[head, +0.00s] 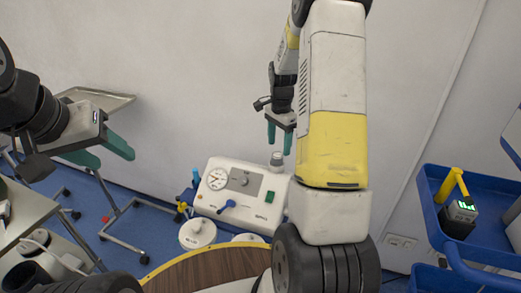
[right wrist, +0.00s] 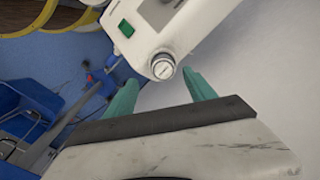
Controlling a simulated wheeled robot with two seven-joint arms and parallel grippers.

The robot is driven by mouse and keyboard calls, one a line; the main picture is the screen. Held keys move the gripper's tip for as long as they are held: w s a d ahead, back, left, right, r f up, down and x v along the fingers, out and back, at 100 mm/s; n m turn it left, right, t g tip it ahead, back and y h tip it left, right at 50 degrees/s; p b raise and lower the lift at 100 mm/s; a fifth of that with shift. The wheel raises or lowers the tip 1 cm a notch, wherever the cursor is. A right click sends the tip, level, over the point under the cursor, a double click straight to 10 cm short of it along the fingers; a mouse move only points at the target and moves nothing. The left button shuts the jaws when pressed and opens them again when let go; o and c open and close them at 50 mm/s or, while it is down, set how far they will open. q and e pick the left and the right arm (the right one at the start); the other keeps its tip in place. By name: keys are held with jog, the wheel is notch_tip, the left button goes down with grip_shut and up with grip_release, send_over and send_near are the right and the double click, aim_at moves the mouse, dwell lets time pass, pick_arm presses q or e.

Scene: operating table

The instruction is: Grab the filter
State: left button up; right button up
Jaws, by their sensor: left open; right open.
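The filter, a small pale round cap (head: 277,158), stands on top of the white suction machine (head: 226,178) near its right end. In the right wrist view the filter (right wrist: 162,67) shows between and just beyond the fingertips. My right gripper (head: 280,146) is open and empty, pointing down just above the filter; whether a finger touches it I cannot tell. My left gripper (head: 115,157) is open and empty at the left, well away from the machine.
White lidded jars (head: 197,232) stand in front of the machine. A metal tray stand (head: 110,101) is at the left. A blue cart (head: 455,232) with a yellow-handled device (head: 460,211) stands at the right. The pale wall (head: 180,80) is close behind.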

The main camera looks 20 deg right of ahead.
aim_at(277, 155)
jog(key=f, duration=0.6)
jog(key=shift+w+a, duration=0.15)
jog(key=shift+w, duration=0.15)
grip_shut()
jog(key=shift+r, duration=0.15)
